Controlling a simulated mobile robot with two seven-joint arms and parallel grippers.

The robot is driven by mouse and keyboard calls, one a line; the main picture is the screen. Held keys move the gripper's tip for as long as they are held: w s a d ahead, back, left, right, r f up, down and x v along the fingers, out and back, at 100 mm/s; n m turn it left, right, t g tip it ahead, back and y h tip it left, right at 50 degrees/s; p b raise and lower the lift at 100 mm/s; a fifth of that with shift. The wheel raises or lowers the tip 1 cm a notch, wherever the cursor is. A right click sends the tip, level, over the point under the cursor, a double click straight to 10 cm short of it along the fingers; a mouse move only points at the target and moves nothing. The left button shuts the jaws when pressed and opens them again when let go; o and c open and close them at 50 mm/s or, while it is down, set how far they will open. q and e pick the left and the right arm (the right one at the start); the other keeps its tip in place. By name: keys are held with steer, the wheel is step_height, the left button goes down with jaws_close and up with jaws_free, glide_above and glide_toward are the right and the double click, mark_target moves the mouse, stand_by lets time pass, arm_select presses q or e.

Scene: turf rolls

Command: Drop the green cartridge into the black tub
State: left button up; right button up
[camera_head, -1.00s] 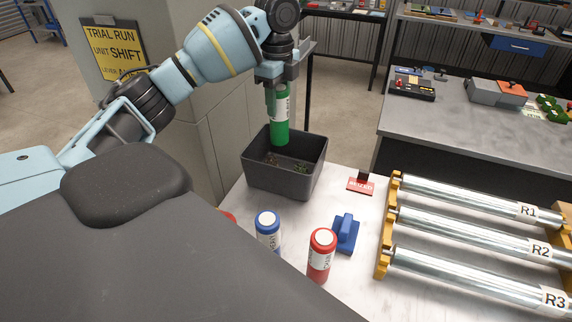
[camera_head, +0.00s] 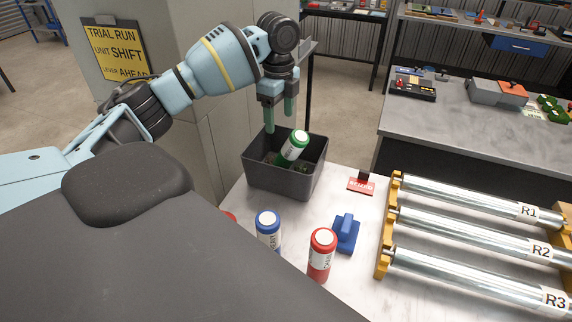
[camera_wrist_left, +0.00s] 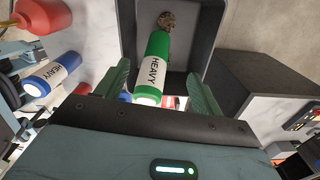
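The green cartridge (camera_head: 293,148) with a white label and white cap is in the black tub (camera_head: 285,180), tilted, its cap end leaning up toward the right wall. In the left wrist view the green cartridge (camera_wrist_left: 154,66) shows the label HEAVY, and the black tub (camera_wrist_left: 205,45) lies around it. My left gripper (camera_head: 280,118) is above the tub, its two fingers apart and empty. Its fingers also show in the left wrist view (camera_wrist_left: 160,85), one on each side of the cartridge's near end. My right gripper is not in view.
A blue cartridge (camera_head: 268,230), a red cartridge (camera_head: 321,256) and a blue block with a handle (camera_head: 345,233) stand on the light table, in front of the tub. Metal rollers (camera_head: 470,231) in yellow holders fill the right side.

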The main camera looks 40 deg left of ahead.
arm_select(q)
step_height(320, 180, up, 8)
stand_by(0.7)
steer(key=shift+s+f, duration=0.1)
steer(key=shift+f, duration=0.1)
stand_by(0.6)
